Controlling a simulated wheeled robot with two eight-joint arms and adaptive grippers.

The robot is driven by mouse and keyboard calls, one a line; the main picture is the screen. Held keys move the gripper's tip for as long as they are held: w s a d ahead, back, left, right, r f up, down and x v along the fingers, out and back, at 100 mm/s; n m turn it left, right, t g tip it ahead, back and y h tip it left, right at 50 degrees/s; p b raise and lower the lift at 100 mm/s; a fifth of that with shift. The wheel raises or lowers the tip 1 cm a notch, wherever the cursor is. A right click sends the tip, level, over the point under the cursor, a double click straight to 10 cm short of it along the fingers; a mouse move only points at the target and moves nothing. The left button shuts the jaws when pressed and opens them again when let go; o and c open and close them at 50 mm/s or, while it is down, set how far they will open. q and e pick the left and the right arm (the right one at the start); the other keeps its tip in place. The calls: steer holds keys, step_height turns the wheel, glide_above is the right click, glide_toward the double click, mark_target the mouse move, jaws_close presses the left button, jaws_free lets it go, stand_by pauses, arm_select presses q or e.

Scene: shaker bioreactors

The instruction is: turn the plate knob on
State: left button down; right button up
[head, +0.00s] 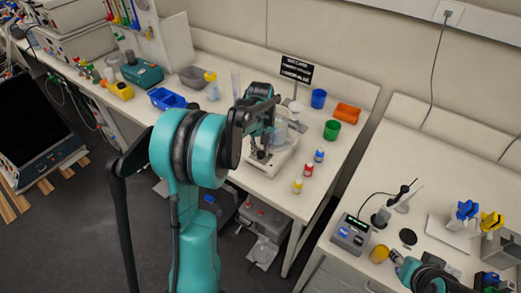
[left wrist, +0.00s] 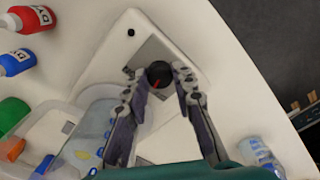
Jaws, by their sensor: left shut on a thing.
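The white plate device (head: 284,168) stands on the back bench, and its pale body also fills the middle of the left wrist view (left wrist: 135,27). Its round black knob (left wrist: 159,74) carries a short red mark and sits on a grey front panel. My left gripper (head: 258,153) reaches down over the front of the device. In the left wrist view its two fingertips (left wrist: 160,76) close on the knob from both sides. The knob is hidden by the gripper in the head view. Part of my right arm shows at the lower right, but its fingertips cannot be made out.
A clear vessel (left wrist: 97,118) is close beside the left fingers. Small bottles with red (head: 308,170), blue (head: 319,156) and yellow (head: 297,187) stand right of the device. A green cup (head: 332,130) and a black sign (head: 296,71) are behind. The front bench edge is close.

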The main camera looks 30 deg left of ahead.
mark_target(260, 153)
arm_select(q)
steer(key=m, duration=0.5)
steer(key=shift+m, duration=0.3)
steer(key=m, duration=0.5)
steer(key=shift+p, duration=0.35)
steer(key=shift+m, duration=0.4)
steer(key=c, duration=1.3)
jaws_free()
steer(key=shift+o, duration=0.2)
step_height(260, 153, up, 12)
